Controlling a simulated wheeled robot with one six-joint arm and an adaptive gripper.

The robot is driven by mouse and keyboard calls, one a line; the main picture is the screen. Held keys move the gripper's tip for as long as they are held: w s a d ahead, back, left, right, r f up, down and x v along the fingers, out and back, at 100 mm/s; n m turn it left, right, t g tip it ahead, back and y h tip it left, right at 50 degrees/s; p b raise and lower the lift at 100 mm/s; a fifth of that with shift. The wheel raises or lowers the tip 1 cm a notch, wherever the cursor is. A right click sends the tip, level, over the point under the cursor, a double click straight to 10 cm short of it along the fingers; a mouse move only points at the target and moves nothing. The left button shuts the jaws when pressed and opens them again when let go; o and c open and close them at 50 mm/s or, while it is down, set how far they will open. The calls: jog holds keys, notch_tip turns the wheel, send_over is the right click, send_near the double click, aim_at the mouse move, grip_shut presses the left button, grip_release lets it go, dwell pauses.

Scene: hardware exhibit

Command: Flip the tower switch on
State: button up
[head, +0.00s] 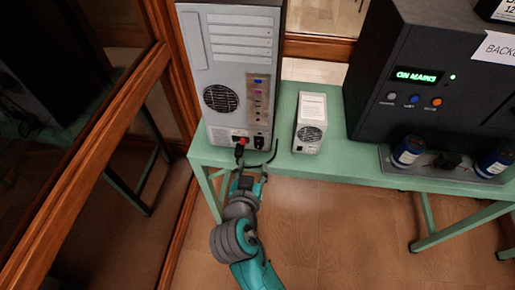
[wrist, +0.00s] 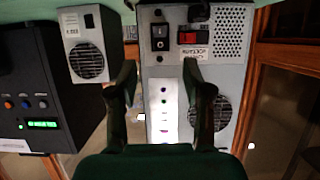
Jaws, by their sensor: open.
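The light grey tower (head: 232,60) stands on the green bench, its vented back panel facing me. In the wrist view, which is upside down, the tower's panel (wrist: 228,75) shows a black rocker-like fitting (wrist: 160,37) and a red fitting (wrist: 187,38) beside a small label. In the head view the red fitting (head: 243,140) is low on the panel, with the black one (head: 259,143) to its right. I cannot read the switch position. My gripper (head: 250,177) is open and empty, in front of the tower's lower part. Its fingers (wrist: 160,72) are apart, framing the panel.
A small white vented box (head: 310,122) stands right of the tower. A large dark unit (head: 420,75) with a lit green "ON MAINS" display is farther right. Dark cables (head: 270,157) hang near the bench's (head: 285,165) front edge. A wood-framed glass panel (head: 90,130) is at left.

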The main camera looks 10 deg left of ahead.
aim_at(259, 145)
jog(key=x, duration=1)
jog(key=shift+w+f, duration=0.25)
jog(key=shift+d, duration=0.1)
grip_shut()
